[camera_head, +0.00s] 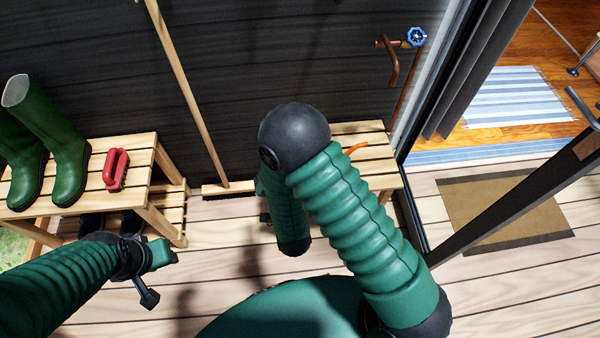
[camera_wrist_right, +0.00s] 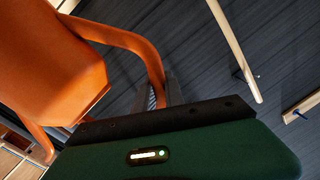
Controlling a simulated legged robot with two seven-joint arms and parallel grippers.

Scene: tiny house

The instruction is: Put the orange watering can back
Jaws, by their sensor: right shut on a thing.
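The orange watering can (camera_wrist_right: 60,65) fills the left of the right wrist view, with its curved handle reaching to my right gripper (camera_wrist_right: 160,95). The right gripper is shut on that handle. In the head view, my right arm hides most of the can and the gripper; only a thin orange piece (camera_head: 355,149) shows beside the arm, over a low wooden bench (camera_head: 378,170). I cannot tell whether the can touches the bench. My left gripper (camera_head: 150,275) is low at the left, in front of another bench; its finger opening is unclear.
The left wooden bench (camera_head: 140,160) holds green boots (camera_head: 65,150) and a red-handled item (camera_head: 115,169). A broom (camera_head: 190,95) leans on the dark wall. A pipe with a blue valve (camera_head: 416,37) is above the right bench. A doormat (camera_head: 505,215) lies by the open doorway.

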